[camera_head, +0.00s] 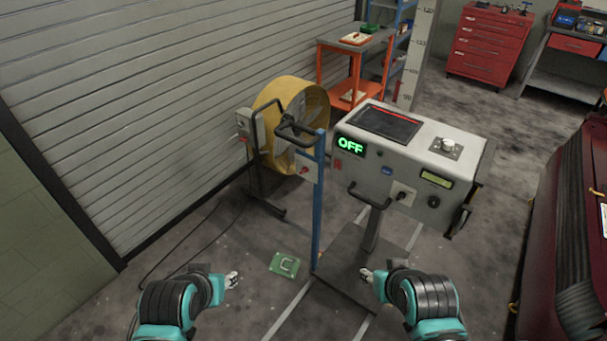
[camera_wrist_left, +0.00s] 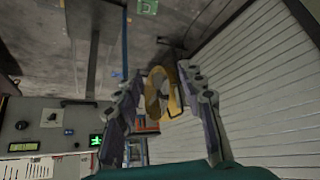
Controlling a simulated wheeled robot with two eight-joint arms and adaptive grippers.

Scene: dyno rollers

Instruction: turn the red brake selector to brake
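A small grey box with a red knob (camera_head: 304,170) sits on the blue post, left of the console. A small red control (camera_head: 338,164) also shows on the console front under the green OFF display (camera_head: 350,146). I cannot tell for certain which one is the brake selector, nor its setting. My left gripper (camera_head: 232,280) is low and left of the post, touching nothing. In the left wrist view its fingers (camera_wrist_left: 160,75) are apart and empty. My right gripper (camera_head: 367,273) is low in front of the console, too small to read its opening.
A yellow fan (camera_head: 290,92) stands behind the blue post (camera_head: 319,215). A green floor plate (camera_head: 285,264) lies between my grippers. A dark red vehicle (camera_head: 540,240) is at the right.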

